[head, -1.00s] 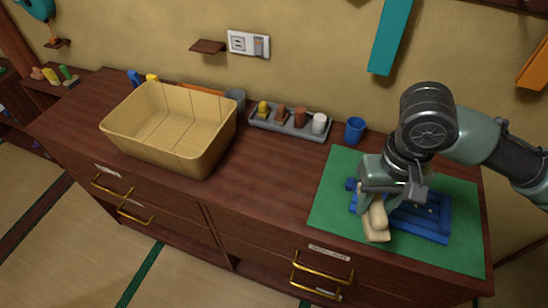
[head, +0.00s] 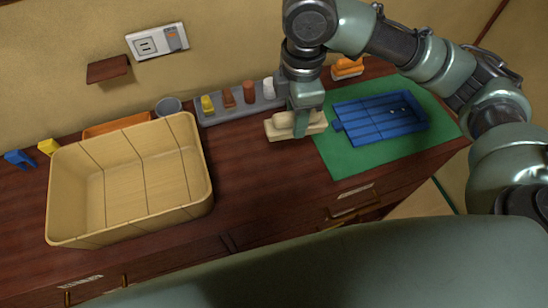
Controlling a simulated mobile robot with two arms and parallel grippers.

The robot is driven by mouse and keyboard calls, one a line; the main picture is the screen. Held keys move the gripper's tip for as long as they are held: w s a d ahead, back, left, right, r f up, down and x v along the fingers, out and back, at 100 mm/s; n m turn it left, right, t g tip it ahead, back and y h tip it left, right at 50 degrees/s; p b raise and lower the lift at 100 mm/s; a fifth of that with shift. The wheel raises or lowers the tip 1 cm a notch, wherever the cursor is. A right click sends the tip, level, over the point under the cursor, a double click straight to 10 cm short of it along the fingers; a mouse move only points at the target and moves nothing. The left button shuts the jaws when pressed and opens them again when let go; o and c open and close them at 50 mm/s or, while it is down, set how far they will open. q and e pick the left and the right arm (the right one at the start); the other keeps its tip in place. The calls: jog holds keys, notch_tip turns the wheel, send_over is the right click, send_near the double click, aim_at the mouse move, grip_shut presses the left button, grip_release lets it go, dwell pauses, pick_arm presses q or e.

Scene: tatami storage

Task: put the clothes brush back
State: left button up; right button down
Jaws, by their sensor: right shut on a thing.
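The clothes brush (head: 281,127), pale beige wood, is in my right gripper (head: 302,128). The gripper is shut around its middle, and its fingers hide part of it. The brush lies roughly level over the brown cabinet top, by the left edge of the green mat (head: 345,164). I cannot tell whether it touches the surface. A blue slatted tray (head: 385,118) lies on the mat, just right of the brush. My left gripper is not in view.
A large, empty-looking tan basket (head: 180,198) stands at the left. A grey tray (head: 222,117) with several small coloured items is at the back. Behind the basket are a grey cup (head: 168,107) and yellow (head: 48,147) and blue (head: 20,160) items. Bare wood lies between basket and mat.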

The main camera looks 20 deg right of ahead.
jog(key=n, duration=0.4)
jog(key=w+n, duration=0.1)
jog(key=shift+w+a+r+n, duration=0.1)
jog(key=shift+a+r+n, duration=0.15)
jog(key=shift+r+n, duration=0.15)
jog(key=f+n, duration=0.4)
jog(key=w+a+f+n+p, duration=0.1)
jog(key=f+n, duration=0.4)
jog(key=w+a+f+n+p, duration=0.1)
jog(key=f+n, duration=0.3)
jog(key=f, duration=0.1)
jog(key=shift+w+a+n, duration=0.2)
jog(key=shift+n, duration=0.1)
notch_tip(320, 180, down, 3)
jog(key=shift+f, duration=0.6)
